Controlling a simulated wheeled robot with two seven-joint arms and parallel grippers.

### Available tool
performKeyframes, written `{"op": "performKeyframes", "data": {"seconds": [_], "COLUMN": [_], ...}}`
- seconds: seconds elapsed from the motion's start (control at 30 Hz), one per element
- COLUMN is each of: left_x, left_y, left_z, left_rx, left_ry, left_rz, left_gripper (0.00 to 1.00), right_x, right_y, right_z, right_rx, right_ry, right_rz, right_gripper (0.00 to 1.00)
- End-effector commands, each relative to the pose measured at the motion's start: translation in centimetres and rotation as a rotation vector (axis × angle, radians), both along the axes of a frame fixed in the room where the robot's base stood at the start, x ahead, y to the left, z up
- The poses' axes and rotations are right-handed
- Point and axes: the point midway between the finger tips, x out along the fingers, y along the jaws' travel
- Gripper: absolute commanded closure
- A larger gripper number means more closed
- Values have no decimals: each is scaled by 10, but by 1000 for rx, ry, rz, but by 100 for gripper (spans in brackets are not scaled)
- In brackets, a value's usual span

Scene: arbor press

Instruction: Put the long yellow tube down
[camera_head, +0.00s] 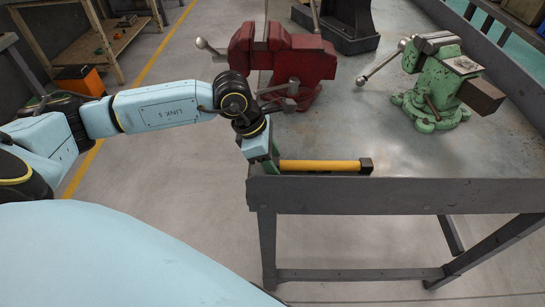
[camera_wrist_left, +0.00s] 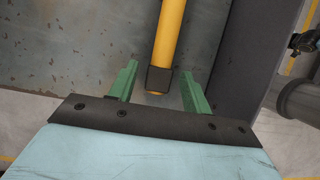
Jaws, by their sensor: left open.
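The long yellow tube (camera_head: 320,166) lies along the front edge of the grey workbench (camera_head: 345,196), with a dark cap at its right end. In the left wrist view the yellow tube (camera_wrist_left: 168,40) runs away from my gripper, its near dark-banded end close to the space between the fingers. My left gripper (camera_head: 276,166) is at the tube's left end, low over the bench corner. Its green fingers (camera_wrist_left: 158,85) are spread apart, with a gap on both sides of the tube. My right gripper is not in view.
A red vise (camera_head: 290,55) stands on the bench behind my left gripper. A green vise (camera_head: 440,85) stands at the right, its handle sticking out left. A black press base (camera_head: 345,25) is at the back. The bench middle is clear.

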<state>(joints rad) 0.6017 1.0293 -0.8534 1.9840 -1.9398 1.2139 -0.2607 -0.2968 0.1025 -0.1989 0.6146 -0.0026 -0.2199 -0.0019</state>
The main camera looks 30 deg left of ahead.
Motion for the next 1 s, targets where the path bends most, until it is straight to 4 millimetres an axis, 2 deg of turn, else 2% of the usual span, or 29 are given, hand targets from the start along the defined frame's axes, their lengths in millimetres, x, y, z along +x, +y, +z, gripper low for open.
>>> {"op": "performKeyframes", "data": {"seconds": [0.3,0.5,0.7,1.0], "left_x": [-12,-20,-23,-24], "left_y": [23,34,39,39], "left_z": [61,95,110,111], "left_rx": [3,2,1,0], "left_ry": [-6,-5,-2,-1], "left_rz": [3,1,1,0], "left_gripper": [51,51,51,51], "right_x": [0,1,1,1], "right_y": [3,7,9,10], "right_z": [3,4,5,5], "right_rx": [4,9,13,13], "right_ry": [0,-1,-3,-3], "right_rz": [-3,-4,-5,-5], "right_gripper": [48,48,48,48]}}
